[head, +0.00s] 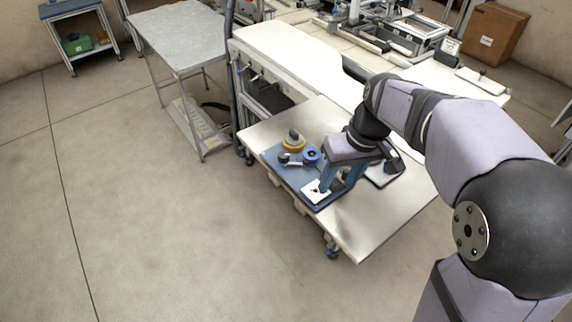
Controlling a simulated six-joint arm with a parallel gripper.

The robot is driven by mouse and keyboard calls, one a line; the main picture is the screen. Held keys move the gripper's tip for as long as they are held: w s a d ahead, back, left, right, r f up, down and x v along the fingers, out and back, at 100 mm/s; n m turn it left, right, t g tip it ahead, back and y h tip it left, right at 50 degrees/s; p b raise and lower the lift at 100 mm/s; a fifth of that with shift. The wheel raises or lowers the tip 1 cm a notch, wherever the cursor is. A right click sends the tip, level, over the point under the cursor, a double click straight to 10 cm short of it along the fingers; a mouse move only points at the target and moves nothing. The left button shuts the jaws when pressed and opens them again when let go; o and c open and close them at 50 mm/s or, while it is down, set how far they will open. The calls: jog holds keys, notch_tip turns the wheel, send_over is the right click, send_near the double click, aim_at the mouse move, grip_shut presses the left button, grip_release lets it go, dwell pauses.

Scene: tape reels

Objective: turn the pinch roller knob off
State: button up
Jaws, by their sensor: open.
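A blue tape-reel board (270,154) lies on the metal table. It carries a yellow reel with a dark top (293,143), a blue reel (311,156) and a small dark and pale part (289,159) beside them. A white plate (309,188) with a small dark mark or knob on it sits at the board's near end. I cannot tell for certain which part is the pinch roller knob, nor its setting. My gripper (335,188) points down at the white plate with its blue fingers apart, and partly hides it. Contact cannot be made out.
The metal table (385,215) is bare toward its near right corner. A dark flat object (384,176) lies behind my gripper. A white bench (300,62) with equipment stands behind, and a grey side table (185,38) stands to the left.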

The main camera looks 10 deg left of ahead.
aim_at(284, 154)
jog(key=w+a+r+n+t+y+b, duration=0.1)
jog(key=w+a+r+n+y+b, duration=0.1)
jog(key=w+a+n+b, duration=0.65)
jog(key=shift+w+a+f+m+p, duration=0.35)
jog(key=shift+w+a+f+p, duration=0.15)
jog(key=shift+a+f, duration=0.45)
jog(key=shift+w+a+f+m+p, duration=0.35)
jog(key=shift+w+a+f+p, duration=0.3)
jog(key=shift+f, duration=0.5)
jog(key=shift+w+a+f+m+p, duration=0.35)
jog(key=shift+w+a+f+p, duration=0.05)
jog(key=shift+a+f, duration=0.6)
jog(key=shift+t, duration=0.3)
jog(key=c, duration=1.1)
